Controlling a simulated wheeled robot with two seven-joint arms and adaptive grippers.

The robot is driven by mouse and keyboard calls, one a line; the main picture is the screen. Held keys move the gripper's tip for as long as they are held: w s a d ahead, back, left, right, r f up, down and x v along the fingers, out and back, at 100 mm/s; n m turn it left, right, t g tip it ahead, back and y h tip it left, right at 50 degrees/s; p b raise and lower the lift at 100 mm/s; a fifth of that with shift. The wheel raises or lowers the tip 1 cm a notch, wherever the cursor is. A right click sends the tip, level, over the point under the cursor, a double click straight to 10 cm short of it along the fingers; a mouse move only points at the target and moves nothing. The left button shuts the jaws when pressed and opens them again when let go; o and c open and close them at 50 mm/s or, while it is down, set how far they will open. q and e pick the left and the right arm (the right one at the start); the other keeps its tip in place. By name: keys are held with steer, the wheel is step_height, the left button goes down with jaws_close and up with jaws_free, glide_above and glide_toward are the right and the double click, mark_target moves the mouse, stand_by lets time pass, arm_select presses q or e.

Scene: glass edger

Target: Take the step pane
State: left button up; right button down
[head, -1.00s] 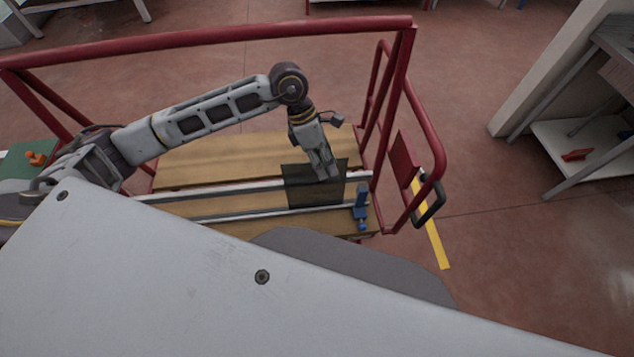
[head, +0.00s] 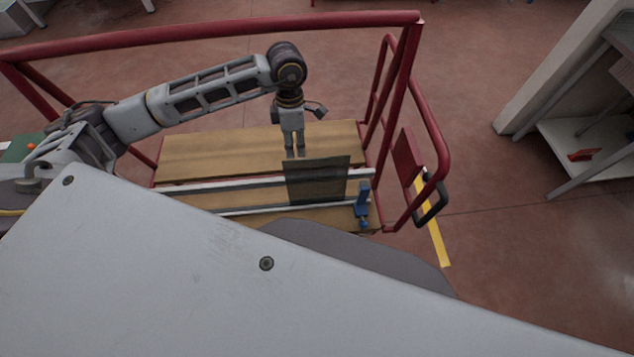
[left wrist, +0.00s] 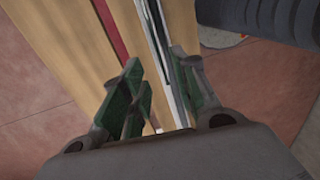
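The step pane (head: 317,184) is a dark, see-through rectangular sheet. In the head view it stands at the pale rails on the wooden cart bed, near the right end. My left gripper (head: 295,153) points down at the pane's upper left corner, with its fingertips just above and behind the top edge in the picture. In the left wrist view the left gripper's green-padded fingers (left wrist: 160,90) are apart, with no pane clearly visible between them. Whether a finger touches the pane cannot be told. My right gripper is in neither view.
A red tubular frame (head: 215,35) runs behind the cart bed (head: 230,150) and up its right side. A blue stop (head: 362,198) stands right of the pane. A shelf unit (head: 590,150) is at far right. The bed left of the pane is clear.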

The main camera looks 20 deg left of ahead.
arm_select(q)
glide_above(299, 176)
steer(key=shift+w+a+f+p, duration=0.1)
steer(key=shift+w+f+p, duration=0.05)
steer(key=shift+f, duration=1.1)
steer(key=shift+w+a+f+p, duration=0.1)
steer(key=shift+f, duration=1.2)
steer(key=shift+w+a+f+p, duration=0.1)
steer(key=shift+w+f+p, duration=0.05)
steer(key=shift+f, duration=1.1)
steer(key=shift+d+f, duration=0.1)
steer(key=shift+f, duration=0.4)
steer(key=shift+s+d+f+p, duration=0.15)
steer(key=shift+f+p, duration=0.2)
steer(key=shift+f, duration=0.7)
steer(key=shift+s+a+f+p, duration=0.1)
steer(key=shift+f+p, duration=0.25)
steer(key=shift+f, duration=0.65)
jaws_close()
